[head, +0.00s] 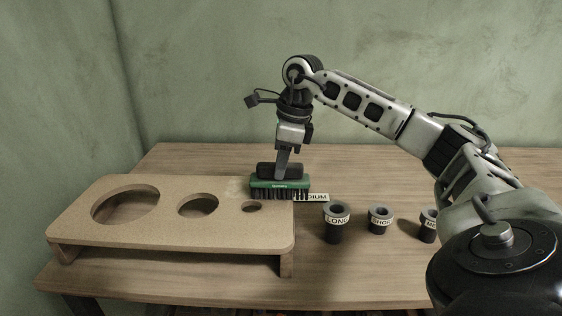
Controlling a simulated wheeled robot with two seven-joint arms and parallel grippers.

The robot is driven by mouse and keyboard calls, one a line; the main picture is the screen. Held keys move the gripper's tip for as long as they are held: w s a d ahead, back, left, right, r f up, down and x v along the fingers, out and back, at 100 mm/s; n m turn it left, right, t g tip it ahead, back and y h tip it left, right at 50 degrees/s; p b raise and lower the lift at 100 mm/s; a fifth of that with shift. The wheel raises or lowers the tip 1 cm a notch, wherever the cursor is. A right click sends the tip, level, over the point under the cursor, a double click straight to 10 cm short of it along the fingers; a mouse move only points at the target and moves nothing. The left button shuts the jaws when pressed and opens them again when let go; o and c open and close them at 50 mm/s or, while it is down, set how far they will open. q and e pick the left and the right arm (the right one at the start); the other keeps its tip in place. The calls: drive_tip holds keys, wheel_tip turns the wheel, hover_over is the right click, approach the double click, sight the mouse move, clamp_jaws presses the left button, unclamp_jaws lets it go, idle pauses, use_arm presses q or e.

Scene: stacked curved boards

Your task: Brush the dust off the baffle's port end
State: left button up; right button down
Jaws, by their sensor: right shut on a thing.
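The baffle (150,229) is a tan board with rounded corners, raised on legs at the left of the table, with a large, a medium and a small round hole. A pale dusty patch (236,187) shows at its back right, near the small hole (252,207). My right gripper (281,172) points down and is shut on a green brush (281,187) with dark bristles. The brush is at the board's back right corner, bristles down. I cannot tell whether the bristles touch the board. My left gripper is not in view.
Three dark tubes stand right of the board: one labelled LONG (335,225), one labelled SHORT (380,221), and one (428,226) partly hidden by my right arm. A label ending in DIUM (316,198) lies behind them. The back right of the wooden table (390,178) is clear.

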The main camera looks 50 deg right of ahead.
sight(258, 163)
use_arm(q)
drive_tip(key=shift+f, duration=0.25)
use_arm(e)
drive_tip(key=shift+f, duration=0.25)
drive_tip(key=shift+w+a+r+p, duration=0.15)
drive_tip(key=shift+w+a+p, duration=0.2)
drive_tip(key=shift+p, duration=0.4)
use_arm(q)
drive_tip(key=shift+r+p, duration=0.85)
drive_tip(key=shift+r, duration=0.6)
use_arm(e)
drive_tip(key=shift+w+a, duration=0.75)
drive_tip(key=shift+w, duration=0.25)
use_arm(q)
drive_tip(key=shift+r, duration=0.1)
use_arm(e)
drive_tip(key=shift+w+a+r+p, duration=0.15)
drive_tip(key=shift+w+a+p, duration=0.35)
drive_tip(key=shift+p, duration=0.15)
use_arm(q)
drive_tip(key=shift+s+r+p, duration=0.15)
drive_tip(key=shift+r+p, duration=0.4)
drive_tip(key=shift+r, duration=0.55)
use_arm(e)
drive_tip(key=shift+w+a, duration=0.6)
drive_tip(key=shift+w, duration=0.35)
